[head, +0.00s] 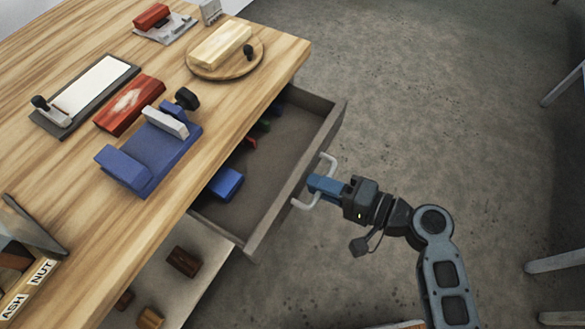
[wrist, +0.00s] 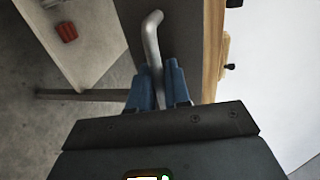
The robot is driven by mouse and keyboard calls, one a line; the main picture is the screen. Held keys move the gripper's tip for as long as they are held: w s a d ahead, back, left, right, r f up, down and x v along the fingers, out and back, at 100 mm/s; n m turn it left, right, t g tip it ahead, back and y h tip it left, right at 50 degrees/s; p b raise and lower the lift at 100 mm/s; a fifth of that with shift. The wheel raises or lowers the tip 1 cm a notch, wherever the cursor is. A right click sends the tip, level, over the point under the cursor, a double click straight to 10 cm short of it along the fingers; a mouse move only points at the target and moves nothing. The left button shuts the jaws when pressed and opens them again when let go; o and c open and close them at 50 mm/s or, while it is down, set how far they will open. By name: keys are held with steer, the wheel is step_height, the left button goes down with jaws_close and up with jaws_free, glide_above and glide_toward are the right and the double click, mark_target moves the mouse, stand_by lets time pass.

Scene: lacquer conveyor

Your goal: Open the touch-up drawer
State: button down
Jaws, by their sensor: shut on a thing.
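The touch-up drawer (head: 297,181) stands pulled out from under the wooden workbench, with its inside showing in the head view. A blue block (head: 226,184) lies in it, with small green and red things near the back, partly hidden by the bench top. My gripper (head: 314,188) is shut on the pale drawer handle (head: 328,163) at the drawer's front. In the wrist view the handle (wrist: 152,40) runs between the two blue fingers (wrist: 158,85).
On the bench top (head: 60,165) are a blue vise-like fixture (head: 150,160), a red block (head: 129,105), a whetstone-like slab (head: 92,88) and a round board (head: 225,66). A lower shelf (head: 150,275) holds brown blocks. The floor (head: 450,110) right of the drawer is clear.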

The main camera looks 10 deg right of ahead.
steer(key=f+v, duration=0.1)
steer(key=v, duration=0.5)
steer(key=shift+f, duration=0.2)
steer(key=shift+s+d, duration=0.1)
steer(key=c, duration=1.3)
jaws_free()
steer(key=shift+b+v, duration=0.35)
steer(key=shift+v, duration=3.55)
